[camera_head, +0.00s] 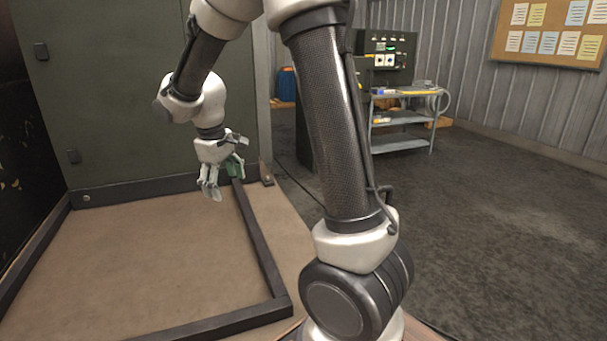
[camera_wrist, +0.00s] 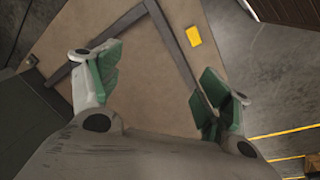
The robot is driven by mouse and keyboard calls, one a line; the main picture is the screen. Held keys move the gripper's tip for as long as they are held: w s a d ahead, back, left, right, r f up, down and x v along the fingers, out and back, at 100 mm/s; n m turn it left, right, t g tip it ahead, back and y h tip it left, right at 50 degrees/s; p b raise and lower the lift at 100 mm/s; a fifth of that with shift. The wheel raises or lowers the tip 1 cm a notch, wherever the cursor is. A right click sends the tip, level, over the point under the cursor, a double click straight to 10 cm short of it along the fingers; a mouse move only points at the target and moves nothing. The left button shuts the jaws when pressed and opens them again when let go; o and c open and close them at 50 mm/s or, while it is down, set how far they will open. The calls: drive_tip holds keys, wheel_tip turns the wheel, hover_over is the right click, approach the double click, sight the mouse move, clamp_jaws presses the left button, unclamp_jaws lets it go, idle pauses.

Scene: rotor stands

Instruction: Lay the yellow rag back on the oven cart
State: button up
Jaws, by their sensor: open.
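A flat yellow piece (camera_wrist: 193,36), which looks like the yellow rag, lies on the brown floor just beyond a dark bar in the wrist view. I do not make it out in the head view. My gripper (camera_head: 222,178) hangs over the framed brown floor by the green wall, fingers down. In the wrist view my gripper (camera_wrist: 158,80) is open with nothing between its green pads, and the yellow piece is ahead and right of the gap. A grey shelved cart (camera_head: 402,143), possibly the oven cart, stands at the back; small items on its top are too small to identify.
A raised dark frame bar (camera_head: 255,235) borders the brown floor (camera_head: 130,260). A dark control box (camera_head: 387,57) stands behind the cart. A notice board (camera_head: 550,30) hangs on the ribbed wall. The grey floor (camera_head: 500,220) on the right is clear.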

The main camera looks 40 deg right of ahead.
drive_tip(key=s+d+r+m+t, duration=0.1)
drive_tip(key=s+r, duration=0.2)
drive_tip(key=s, duration=0.5)
drive_tip(key=s+d+r+m+t+y, duration=0.1)
drive_tip(key=s+d+r+m, duration=0.1)
drive_tip(key=s, duration=0.7)
drive_tip(key=s+d+r+m, duration=0.2)
drive_tip(key=s+r, duration=0.3)
drive_tip(key=s, duration=0.4)
drive_tip(key=shift+d+t+y, duration=0.2)
drive_tip(key=shift+t+y, duration=0.2)
